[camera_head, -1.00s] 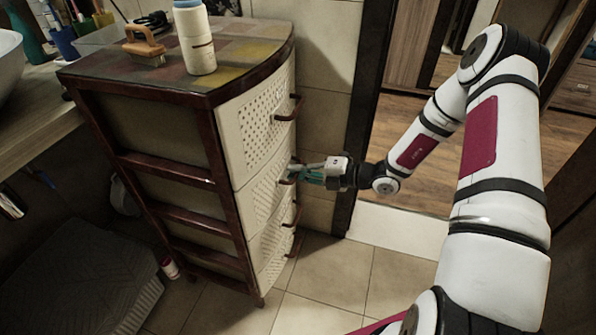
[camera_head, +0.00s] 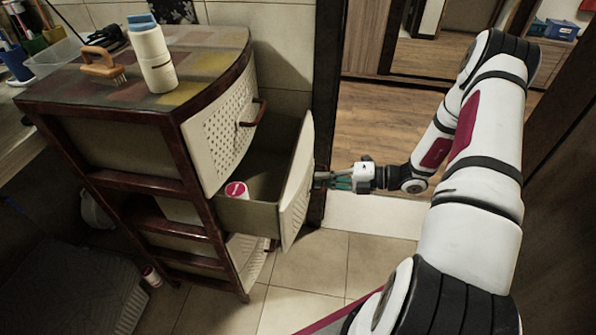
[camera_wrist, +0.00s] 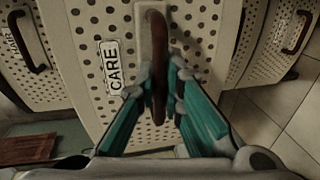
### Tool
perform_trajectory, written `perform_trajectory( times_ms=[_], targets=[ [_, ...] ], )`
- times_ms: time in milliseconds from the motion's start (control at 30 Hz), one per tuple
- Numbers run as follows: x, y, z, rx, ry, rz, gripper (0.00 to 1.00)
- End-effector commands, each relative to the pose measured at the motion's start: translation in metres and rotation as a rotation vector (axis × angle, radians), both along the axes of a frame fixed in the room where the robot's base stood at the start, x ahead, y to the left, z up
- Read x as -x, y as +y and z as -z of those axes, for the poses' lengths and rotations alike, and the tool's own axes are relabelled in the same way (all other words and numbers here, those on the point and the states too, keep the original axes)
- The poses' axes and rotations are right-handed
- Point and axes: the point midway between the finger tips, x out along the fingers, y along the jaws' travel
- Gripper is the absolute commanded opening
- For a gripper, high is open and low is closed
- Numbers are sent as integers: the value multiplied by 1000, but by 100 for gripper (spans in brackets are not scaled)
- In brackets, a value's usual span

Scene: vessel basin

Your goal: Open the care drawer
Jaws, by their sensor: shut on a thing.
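The care drawer (camera_head: 296,190) is the second drawer of the cabinet and stands pulled well out. Its perforated cream front shows in the wrist view, with a white label (camera_wrist: 113,66) reading CARE. My gripper (camera_head: 332,179) is at the outer face of that front. In the wrist view my gripper (camera_wrist: 163,85) has its green fingers on both sides of the dark brown handle (camera_wrist: 157,50) and is shut on it. Inside the open drawer, a container with a red-and-white top (camera_head: 236,190) stands near the front left.
The cabinet top (camera_head: 190,62) holds a white bottle (camera_head: 153,60) and a wooden brush (camera_head: 103,68). The top drawer (camera_head: 220,135) is shut above the open one. A doorway with a wooden floor lies beyond my arm. Tiled floor (camera_head: 310,270) is clear in front of the cabinet.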

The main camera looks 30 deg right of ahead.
Motion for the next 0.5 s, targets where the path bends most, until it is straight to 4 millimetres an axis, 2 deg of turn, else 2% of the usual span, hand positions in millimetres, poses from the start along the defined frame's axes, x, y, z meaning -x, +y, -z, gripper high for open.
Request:
perform_trajectory(
  times_ms=[33,200,500],
  targets=[
    [8,-12,0,2,1,4,0],
    [29,-41,1,1,0,3,0],
    [51,-71,1,0,1,2,0]
  ],
)
